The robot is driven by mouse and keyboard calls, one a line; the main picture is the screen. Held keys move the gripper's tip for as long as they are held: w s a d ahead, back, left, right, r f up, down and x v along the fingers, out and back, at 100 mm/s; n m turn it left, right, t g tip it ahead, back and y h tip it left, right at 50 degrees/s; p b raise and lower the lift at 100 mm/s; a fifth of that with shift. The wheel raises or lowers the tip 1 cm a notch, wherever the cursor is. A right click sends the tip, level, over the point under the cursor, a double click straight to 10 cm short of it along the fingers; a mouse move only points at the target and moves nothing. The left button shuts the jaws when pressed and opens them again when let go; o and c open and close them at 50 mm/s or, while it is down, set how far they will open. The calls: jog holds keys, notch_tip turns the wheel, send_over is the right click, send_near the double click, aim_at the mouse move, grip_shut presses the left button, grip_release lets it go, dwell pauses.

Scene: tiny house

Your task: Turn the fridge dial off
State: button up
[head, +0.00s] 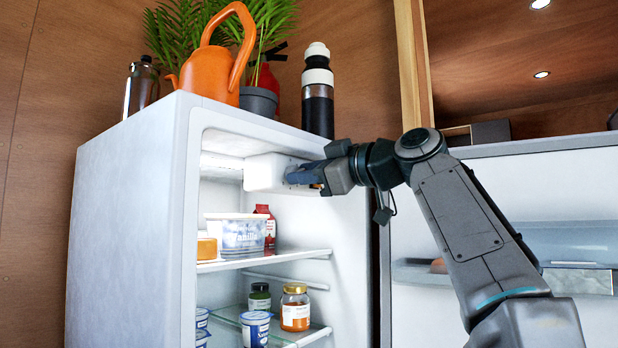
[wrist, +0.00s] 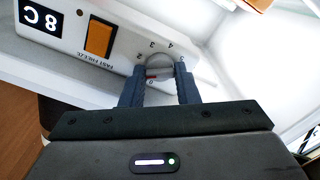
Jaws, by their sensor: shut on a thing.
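The fridge (head: 130,205) stands with its door open and its inside lit. A white control box (head: 262,174) sits high inside it. In the wrist view, this control panel (wrist: 68,28) carries a round grey dial (wrist: 159,62) with printed numbers around it, 2 to 5 being readable. A small red mark shows at the dial's near side; its exact setting is hard to read. My gripper (head: 306,176) reaches the box from the right. In the wrist view, the fingers of my gripper (wrist: 161,70) are shut on the dial, one on each side. The head view hides the dial.
An orange switch (wrist: 99,37) and a display reading 8C (wrist: 41,17) are beside the dial. Tub (head: 236,236), jar (head: 295,308) and other food stand on shelves below. A watering can (head: 210,70), plant and bottle (head: 318,95) stand on top. The open door (head: 550,190) is at right.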

jog(key=n+b, duration=0.1)
jog(key=n, duration=1)
jog(key=shift+n, duration=0.3)
dwell(0.4)
jog(key=o, duration=1)
jog(key=shift+s, duration=0.1)
